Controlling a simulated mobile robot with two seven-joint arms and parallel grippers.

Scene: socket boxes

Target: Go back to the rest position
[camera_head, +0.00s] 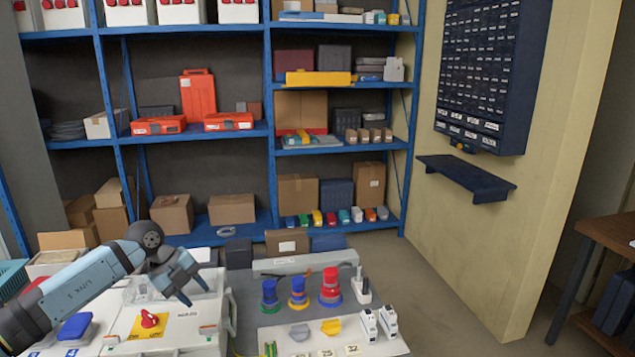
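My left arm comes in from the left edge, and my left gripper (196,296) hangs over the white socket box at the lower left. Its two fingers point down and to the right, with a gap between them and nothing held. The white socket box (215,312) carries a red rotary switch on a yellow plate (150,324) and a blue cover (75,326). The gripper is above and to the right of the red switch, apart from it. My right gripper is not in view.
A grey and white board (385,346) beside the box holds blue, multicoloured and red ring stacks (330,288), grey and yellow knobs, and white modules (388,322). Blue shelving (270,130) stands behind. The floor (440,275) at right is clear before a yellowish wall panel (510,220).

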